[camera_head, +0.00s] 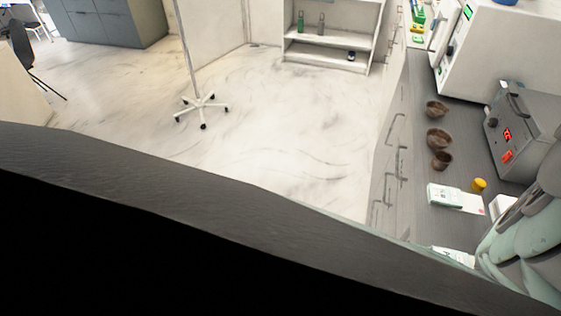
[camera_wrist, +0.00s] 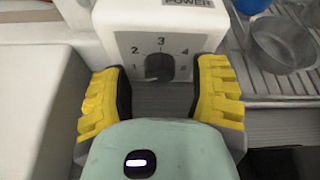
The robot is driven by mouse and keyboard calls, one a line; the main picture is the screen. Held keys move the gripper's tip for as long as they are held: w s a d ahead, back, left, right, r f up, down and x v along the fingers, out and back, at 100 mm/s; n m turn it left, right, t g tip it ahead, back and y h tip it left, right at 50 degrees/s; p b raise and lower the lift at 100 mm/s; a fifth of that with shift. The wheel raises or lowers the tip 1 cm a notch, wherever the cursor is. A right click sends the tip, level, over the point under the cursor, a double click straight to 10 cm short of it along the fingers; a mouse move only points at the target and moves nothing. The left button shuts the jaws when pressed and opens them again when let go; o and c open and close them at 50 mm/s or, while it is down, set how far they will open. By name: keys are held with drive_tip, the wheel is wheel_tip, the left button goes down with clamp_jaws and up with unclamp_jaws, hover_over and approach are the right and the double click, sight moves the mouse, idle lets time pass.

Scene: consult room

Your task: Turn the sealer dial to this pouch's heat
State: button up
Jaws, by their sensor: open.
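In the wrist view a white sealer (camera_wrist: 120,15) with a "POWER" label fills the top middle. On its grey panel is a black round dial (camera_wrist: 159,68) ringed by numbers from 1 up, with 3 at the top. I cannot tell clearly which number its pointer faces. My gripper (camera_wrist: 162,88) is open, its yellow and black fingers apart on either side of the dial panel, with nothing visible between them but the dial area. In the head view, white packets (camera_head: 443,194) lie on the counter; their print is too small to read.
The grey counter (camera_head: 410,140) runs along the right, with three brown bowls (camera_head: 438,138), a yellow-capped item (camera_head: 479,184) and a grey device with red displays (camera_head: 519,130). In the wrist view a metal bowl (camera_wrist: 280,45) stands on a ribbed tray (camera_wrist: 270,85) right of the sealer.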

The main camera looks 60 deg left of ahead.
drive_tip(key=shift+o, duration=0.5)
clamp_jaws()
drive_tip(key=shift+a, duration=0.1)
